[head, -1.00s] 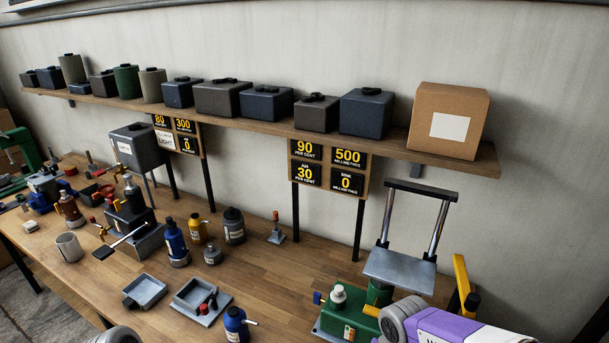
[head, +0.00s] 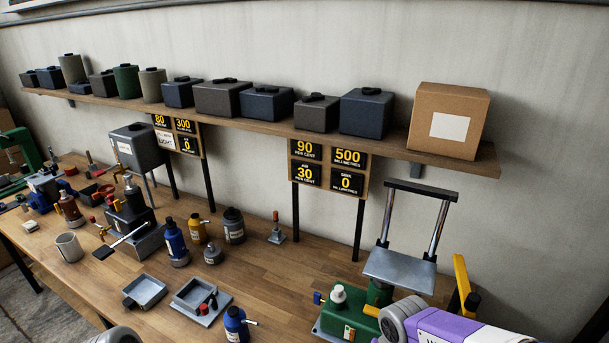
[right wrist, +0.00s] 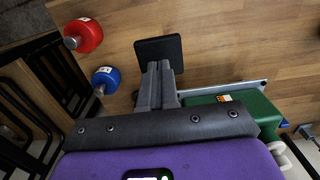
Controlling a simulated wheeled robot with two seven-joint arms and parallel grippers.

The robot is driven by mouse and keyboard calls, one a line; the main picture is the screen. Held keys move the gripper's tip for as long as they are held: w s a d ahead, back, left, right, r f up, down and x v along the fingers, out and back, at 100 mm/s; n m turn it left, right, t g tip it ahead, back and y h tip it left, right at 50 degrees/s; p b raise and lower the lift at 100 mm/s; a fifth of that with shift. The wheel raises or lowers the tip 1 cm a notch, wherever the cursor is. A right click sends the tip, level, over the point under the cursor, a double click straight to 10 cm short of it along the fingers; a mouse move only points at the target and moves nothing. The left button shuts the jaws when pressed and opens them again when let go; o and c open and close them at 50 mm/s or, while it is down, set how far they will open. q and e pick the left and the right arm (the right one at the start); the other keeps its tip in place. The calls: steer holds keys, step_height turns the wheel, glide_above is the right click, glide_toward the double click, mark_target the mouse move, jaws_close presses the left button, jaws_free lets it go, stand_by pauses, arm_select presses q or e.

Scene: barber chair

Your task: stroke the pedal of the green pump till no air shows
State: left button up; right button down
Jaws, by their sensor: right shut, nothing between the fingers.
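The green pump (head: 345,325) stands on the bench at the lower right of the head view, with a grey seat plate (head: 400,270) on a post above it. In the right wrist view its green body (right wrist: 262,112) shows at the right, with a silver bar along it. The black pedal pad (right wrist: 158,48) lies ahead of my right gripper (right wrist: 158,70). That gripper is shut and empty, its tips at the pad's near edge; I cannot tell whether they touch. The pump's sign (head: 329,168) reads 90 per cent, 500 millimetres, air 30 per cent and 0 millimetres.
Grey trays (head: 146,291), bottles and a black pump (head: 130,220) occupy the bench's left. A shelf (head: 440,160) with boxes runs above. Bare wood lies mid-bench.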

steer(key=shift+f, duration=0.15)
steer(key=shift+f+b, duration=1.5)
steer(key=shift+f, duration=0.15)
step_height(320, 180, down, 4)
steer(key=b, duration=0.3)
step_height(320, 180, up, 6)
steer(key=p, duration=0.4)
steer(key=shift+f, duration=0.1)
